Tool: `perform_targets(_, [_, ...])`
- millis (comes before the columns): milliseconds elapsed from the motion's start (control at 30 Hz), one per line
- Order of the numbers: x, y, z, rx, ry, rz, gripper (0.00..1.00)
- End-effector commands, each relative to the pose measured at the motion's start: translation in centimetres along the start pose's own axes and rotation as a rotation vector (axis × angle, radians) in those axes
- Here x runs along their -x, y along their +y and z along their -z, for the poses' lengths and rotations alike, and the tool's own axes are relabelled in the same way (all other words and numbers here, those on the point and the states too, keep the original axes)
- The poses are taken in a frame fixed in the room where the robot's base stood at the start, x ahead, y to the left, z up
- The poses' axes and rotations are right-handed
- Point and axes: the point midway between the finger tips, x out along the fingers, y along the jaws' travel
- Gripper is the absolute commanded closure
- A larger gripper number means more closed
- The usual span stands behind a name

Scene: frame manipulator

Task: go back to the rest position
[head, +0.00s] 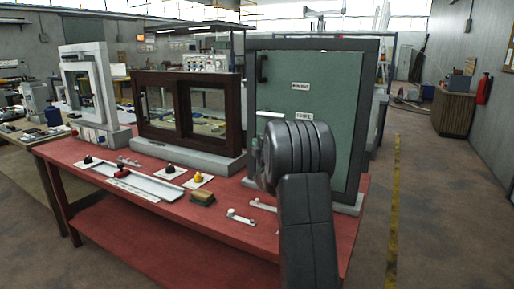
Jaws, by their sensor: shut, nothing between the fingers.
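My dark grey arm rises from the bottom of the head view, right of centre, and its rounded joint stands in front of the green cabinet door. My gripper's fingers are not visible; the arm's own links hide that area. A small pale part shows at the left edge of the joint, but I cannot tell what it is. The green cabinet (345,95) stands at the right end of the red table (200,222), its door shut, with a dark handle at its upper left.
A brown-framed sliding window (178,108) and a pale grey frame unit (92,90) stand left of the cabinet. Knobs, a rail (140,182), a brown block (202,198) and small handles lie along the table front. The floor at right (450,200) is clear.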

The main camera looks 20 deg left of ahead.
Motion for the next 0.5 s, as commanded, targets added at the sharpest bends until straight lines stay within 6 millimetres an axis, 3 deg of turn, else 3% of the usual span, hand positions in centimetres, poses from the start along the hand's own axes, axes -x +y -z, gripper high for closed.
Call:
perform_targets(300, [5.8, -0.1, 0.6, 0.001, -0.001, 0.001, 1.00])
perform_targets(500, [7.9, 0.0, 0.9, 0.000, 0.000, 0.001, 1.00])
